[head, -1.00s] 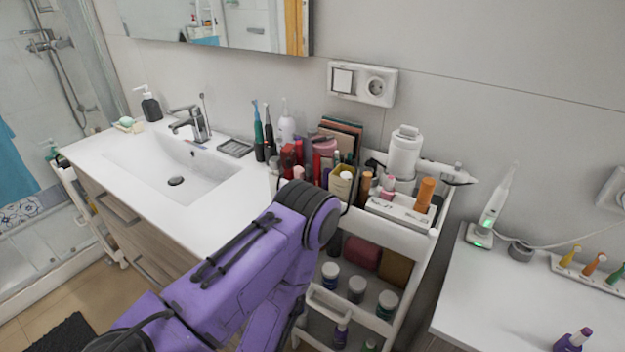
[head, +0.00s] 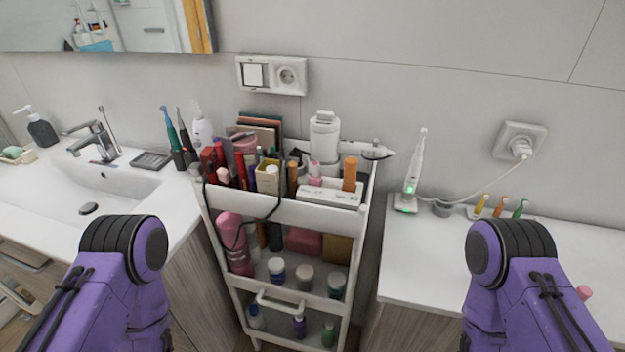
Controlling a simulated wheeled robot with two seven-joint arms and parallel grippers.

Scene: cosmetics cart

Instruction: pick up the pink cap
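A small pink piece (head: 315,182) that looks like a cap sits on the top tier of the white cart (head: 284,213), in front of a white bottle and left of an orange cylinder. Another small pink tip (head: 585,292) shows at the right edge of the picture, beside my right arm; I cannot tell which of these is the pink cap. My two purple arms come in from the lower left and lower right. Only their links and black round joints show. Neither gripper is in view.
The top tier is crowded with bottles, tubes and a hanging black cable. Orange cylinder (head: 349,174) and white bottle (head: 324,138) stand there. Lower shelves hold jars. A sink (head: 100,190) is left; the right counter (head: 420,265) has a charging toothbrush (head: 412,175) and free space.

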